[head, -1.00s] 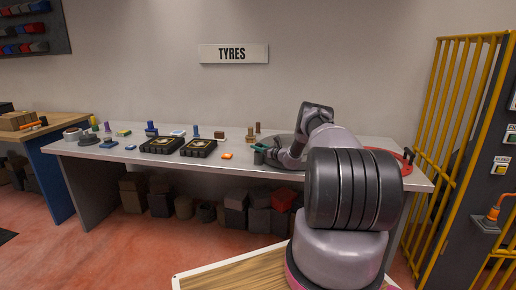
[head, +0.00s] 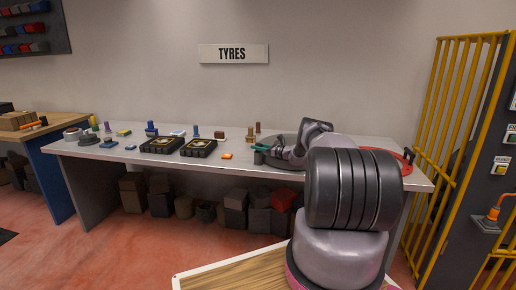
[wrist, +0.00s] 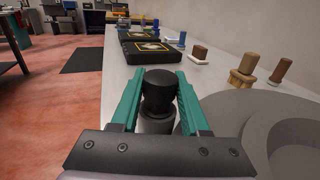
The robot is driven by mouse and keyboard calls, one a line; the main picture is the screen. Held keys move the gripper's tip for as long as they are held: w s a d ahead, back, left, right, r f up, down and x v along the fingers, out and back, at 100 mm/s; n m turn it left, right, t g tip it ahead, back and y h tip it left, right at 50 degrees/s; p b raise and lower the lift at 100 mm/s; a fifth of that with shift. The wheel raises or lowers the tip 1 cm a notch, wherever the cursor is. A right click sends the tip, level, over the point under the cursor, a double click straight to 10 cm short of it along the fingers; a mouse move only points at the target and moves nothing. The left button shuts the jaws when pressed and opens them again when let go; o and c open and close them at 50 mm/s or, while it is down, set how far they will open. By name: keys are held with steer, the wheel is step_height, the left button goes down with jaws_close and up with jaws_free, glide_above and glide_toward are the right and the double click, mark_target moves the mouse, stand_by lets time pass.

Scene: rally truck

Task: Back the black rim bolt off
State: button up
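The black rim bolt (wrist: 158,90) stands upright in the wrist view, a dark round cap on a grey cylindrical post (wrist: 156,122). My gripper (wrist: 160,82) has teal fingers, one on each side of the cap, and they look shut on it. In the head view my gripper (head: 259,151) is over the bench near the front edge of a dark grey round wheel (head: 282,140). The bolt is too small to make out there, and my arm hides part of the wheel.
Black cases (head: 161,146), small coloured parts and brown pegs (head: 251,134) stand on the bench (head: 225,161) left of and behind my gripper. A red ring (head: 407,160) lies at the right end. A yellow cage (head: 455,130) stands further right.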

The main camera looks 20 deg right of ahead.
steer(key=o, duration=0.4)
steer(key=shift+d, duration=0.1)
steer(key=v, duration=1)
steer(key=shift+s+d, duration=0.15)
steer(key=shift+s, duration=0.2)
